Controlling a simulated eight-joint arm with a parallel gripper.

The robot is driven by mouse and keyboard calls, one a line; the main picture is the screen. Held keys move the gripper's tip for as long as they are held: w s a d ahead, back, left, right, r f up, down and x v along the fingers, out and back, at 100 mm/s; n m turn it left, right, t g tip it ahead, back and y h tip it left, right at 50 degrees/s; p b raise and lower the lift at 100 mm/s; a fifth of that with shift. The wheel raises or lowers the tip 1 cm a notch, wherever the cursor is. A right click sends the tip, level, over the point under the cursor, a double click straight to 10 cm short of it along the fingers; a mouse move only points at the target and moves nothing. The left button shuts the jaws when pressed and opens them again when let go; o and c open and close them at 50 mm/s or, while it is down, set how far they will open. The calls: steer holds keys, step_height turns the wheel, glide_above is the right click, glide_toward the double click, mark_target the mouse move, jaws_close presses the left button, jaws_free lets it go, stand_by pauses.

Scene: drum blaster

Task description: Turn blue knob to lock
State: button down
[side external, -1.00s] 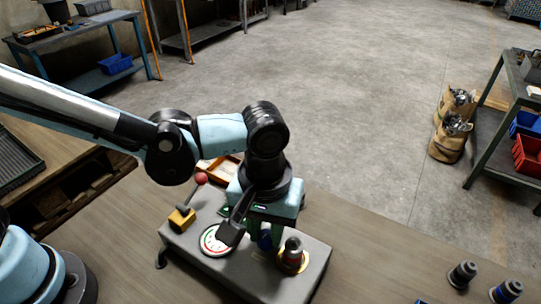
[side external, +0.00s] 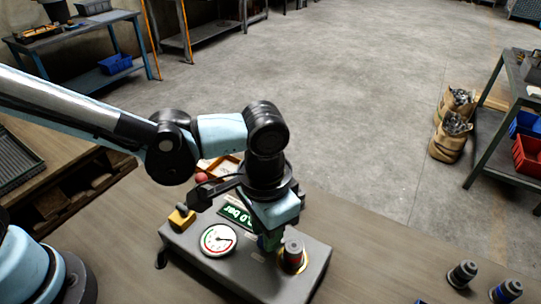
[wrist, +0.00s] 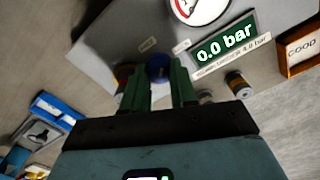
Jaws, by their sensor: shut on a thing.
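The blue knob (wrist: 158,68) sits on the grey control box (side external: 200,252). In the wrist view it lies between the two green fingertips of my gripper (wrist: 159,78). My gripper (side external: 268,240) is shut on it, pointing down at the box in the side view. There the fingers and wrist hide the knob. A small label (wrist: 147,44) is beside the knob, too small to read. The display (wrist: 224,42) reads 0.0 bar. A round white gauge (side external: 218,240) is on the box top.
A yellow block with a lever (side external: 181,217) is at the box's left. A wooden tray (wrist: 300,50) is behind. Dark cylinders (side external: 462,273) stand at the right.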

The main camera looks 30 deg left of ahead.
steer(key=m, duration=0.4)
steer(key=shift+m, duration=2.3)
steer(key=c, duration=1.2)
jaws_free()
steer(key=shift+o, duration=0.2)
step_height(320, 180, up, 12)
steer(key=shift+r, duration=0.1)
